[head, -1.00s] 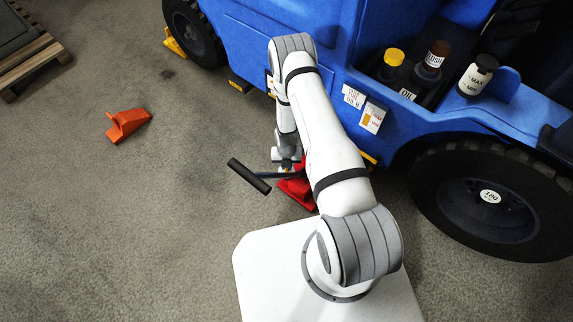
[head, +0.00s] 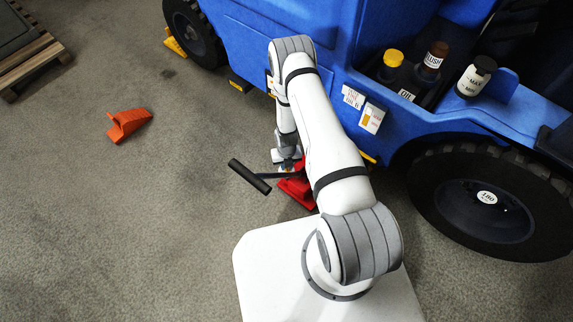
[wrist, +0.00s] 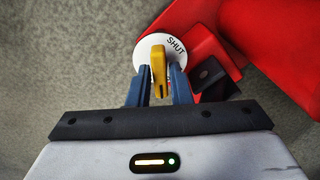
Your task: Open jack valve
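The jack is red and lies low beside the blue vehicle, partly behind my arm in the head view (head: 297,191). In the wrist view its red body (wrist: 280,45) fills the upper right. Its valve has a white round plate (wrist: 146,50) with the word SHUT at its upper right, and a yellow lever (wrist: 158,62).
A black-gripped jack handle (head: 249,177) sticks out left of the jack. The blue vehicle (head: 275,50) and its front wheel (head: 486,205) stand close by on the right. An orange wedge (head: 128,124) lies on open floor to the left, with a pallet (head: 35,62) beyond.

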